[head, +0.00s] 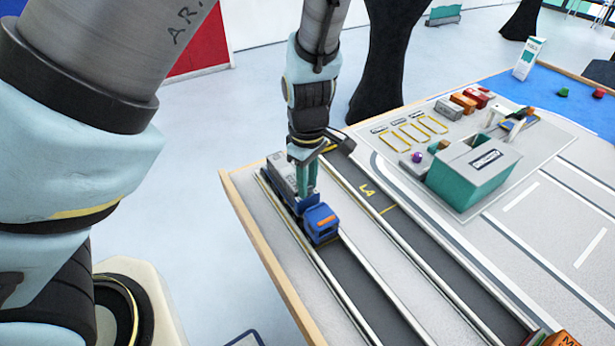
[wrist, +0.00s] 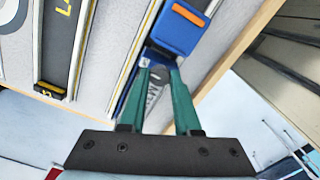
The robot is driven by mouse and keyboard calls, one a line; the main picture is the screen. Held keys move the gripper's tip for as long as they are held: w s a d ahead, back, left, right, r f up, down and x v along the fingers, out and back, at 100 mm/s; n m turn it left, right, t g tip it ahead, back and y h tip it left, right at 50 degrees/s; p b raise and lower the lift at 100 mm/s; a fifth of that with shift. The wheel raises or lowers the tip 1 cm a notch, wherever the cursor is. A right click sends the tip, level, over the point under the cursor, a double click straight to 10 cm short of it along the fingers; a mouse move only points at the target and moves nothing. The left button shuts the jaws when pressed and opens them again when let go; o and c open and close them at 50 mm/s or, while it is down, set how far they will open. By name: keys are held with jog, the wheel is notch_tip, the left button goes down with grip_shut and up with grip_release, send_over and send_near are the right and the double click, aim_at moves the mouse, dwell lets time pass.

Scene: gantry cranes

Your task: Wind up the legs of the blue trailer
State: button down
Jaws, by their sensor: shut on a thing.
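The blue trailer (head: 287,201) stands in the left lane of the table with a grey container (head: 279,172) on it. A blue truck cab (head: 320,222) with an orange panel is at its front end; the cab also shows in the wrist view (wrist: 180,25). My gripper (head: 306,192) points down just behind the cab. In the wrist view its two green fingers (wrist: 158,68) are shut on a part at the trailer's front, with grey lettered container surface visible between them. The fingers hide the gripped part, and I cannot make out the legs.
The table's wooden edge (head: 262,262) runs close along the left of the lane. An empty dark lane marked LA (head: 367,190) lies to the right. Farther right are a green-and-grey bin (head: 470,175), a small white crane (head: 512,116) and several coloured blocks.

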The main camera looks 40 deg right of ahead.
jog(key=c, duration=0.6)
grip_release()
notch_tip(320, 180, up, 11)
dwell(0.3)
jog(key=shift+f, duration=0.1)
